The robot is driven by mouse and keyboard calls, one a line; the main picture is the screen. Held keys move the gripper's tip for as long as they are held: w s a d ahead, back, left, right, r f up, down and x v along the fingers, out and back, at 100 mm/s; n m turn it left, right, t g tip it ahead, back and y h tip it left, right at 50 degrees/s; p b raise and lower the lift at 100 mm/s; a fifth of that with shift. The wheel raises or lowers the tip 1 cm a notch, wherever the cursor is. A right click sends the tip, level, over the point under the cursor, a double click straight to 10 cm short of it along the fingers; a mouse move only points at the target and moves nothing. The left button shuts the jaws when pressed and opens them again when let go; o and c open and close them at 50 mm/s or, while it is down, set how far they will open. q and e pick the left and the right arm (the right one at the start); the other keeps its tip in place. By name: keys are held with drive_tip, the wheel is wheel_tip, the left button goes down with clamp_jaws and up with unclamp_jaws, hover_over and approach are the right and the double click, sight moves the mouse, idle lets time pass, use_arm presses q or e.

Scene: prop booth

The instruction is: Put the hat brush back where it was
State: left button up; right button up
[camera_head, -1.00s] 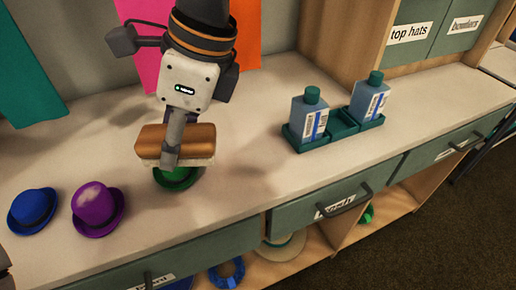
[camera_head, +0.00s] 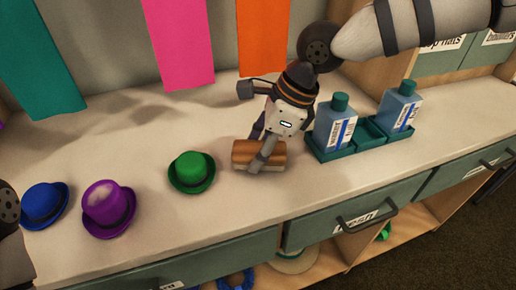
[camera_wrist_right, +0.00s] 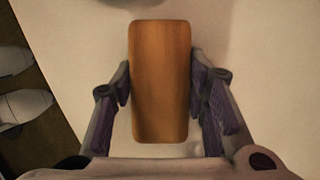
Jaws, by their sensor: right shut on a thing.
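The hat brush (camera_head: 243,153) has a brown wooden back and a pale bristle edge below. My right gripper (camera_head: 262,158) is shut on it, just left of the teal bottle tray. The brush is low, on or just above the counter; I cannot tell whether it touches. In the right wrist view the brush (camera_wrist_right: 160,85) lies lengthwise between the two fingers, its wooden back toward the camera. The bristles are hidden there.
A green hat (camera_head: 192,172), a purple hat (camera_head: 108,208) with a pale patch and a blue hat (camera_head: 44,204) stand left on the counter (camera_head: 230,215). The teal tray (camera_head: 318,154) holds two bottles (camera_head: 335,125) (camera_head: 400,107), its middle slot empty. A drawer (camera_head: 325,228) is shut below.

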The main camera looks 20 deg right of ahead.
drive_tip(key=shift+f, duration=0.1)
drive_tip(key=o, duration=1.1)
drive_tip(key=shift+r, duration=0.3)
use_arm(q)
drive_tip(key=shift+w+r+t+p, duration=0.4)
drive_tip(key=shift+w+r+p, duration=0.4)
drive_tip(key=shift+w+r, duration=0.2)
use_arm(e)
drive_tip(key=v, duration=1.1)
drive_tip(key=shift+d+r, duration=0.25)
drive_tip(key=shift+r, duration=0.05)
